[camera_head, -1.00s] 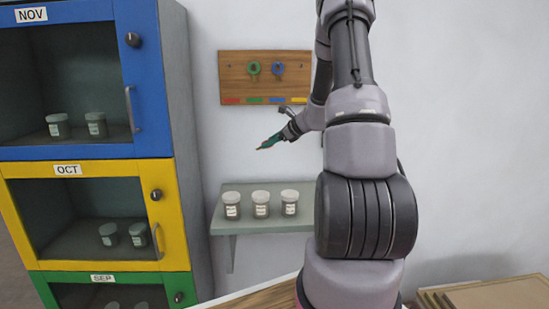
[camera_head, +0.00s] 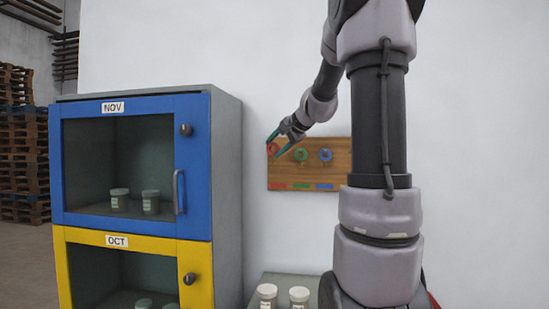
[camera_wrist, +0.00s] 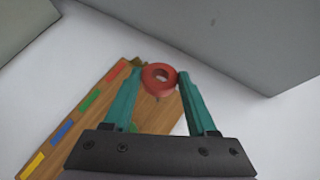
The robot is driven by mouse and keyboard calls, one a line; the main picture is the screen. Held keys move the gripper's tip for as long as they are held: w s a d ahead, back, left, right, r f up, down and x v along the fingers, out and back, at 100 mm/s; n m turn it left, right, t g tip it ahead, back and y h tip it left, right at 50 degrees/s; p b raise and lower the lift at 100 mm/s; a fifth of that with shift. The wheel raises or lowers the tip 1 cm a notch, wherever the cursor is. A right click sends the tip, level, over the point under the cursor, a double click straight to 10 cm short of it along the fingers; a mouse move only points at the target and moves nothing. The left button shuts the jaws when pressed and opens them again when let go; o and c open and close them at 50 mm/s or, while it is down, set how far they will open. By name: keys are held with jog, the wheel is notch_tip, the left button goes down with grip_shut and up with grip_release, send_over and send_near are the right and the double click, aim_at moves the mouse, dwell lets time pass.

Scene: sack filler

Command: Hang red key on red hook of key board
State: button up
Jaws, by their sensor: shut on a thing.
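The red key (camera_head: 272,151) has a round red ring and shows at the upper left of the wooden key board (camera_head: 342,160), above its red label (camera_head: 278,186). My gripper (camera_head: 273,148) is shut on it. In the wrist view, the red key (camera_wrist: 158,90) sits between the teal fingertips of my gripper (camera_wrist: 160,72), with the key board (camera_wrist: 150,112) behind it. The red hook is hidden behind the key and fingers. I cannot tell whether the key touches the hook.
A green key (camera_head: 301,155) and a blue key (camera_head: 326,155) hang on the board to the right. A cabinet with a blue door (camera_head: 192,108) and a yellow door (camera_head: 196,267) stands at the left. A shelf with white-lidded jars (camera_head: 299,297) is below the board.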

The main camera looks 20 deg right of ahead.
jog(key=w+d+f, duration=0.2)
jog(key=w+d, duration=0.3)
jog(key=w, duration=0.2)
jog(key=shift+w, duration=0.25)
dwell(0.8)
jog(key=shift+d, duration=0.1)
dwell(0.5)
jog(key=o, duration=1.4)
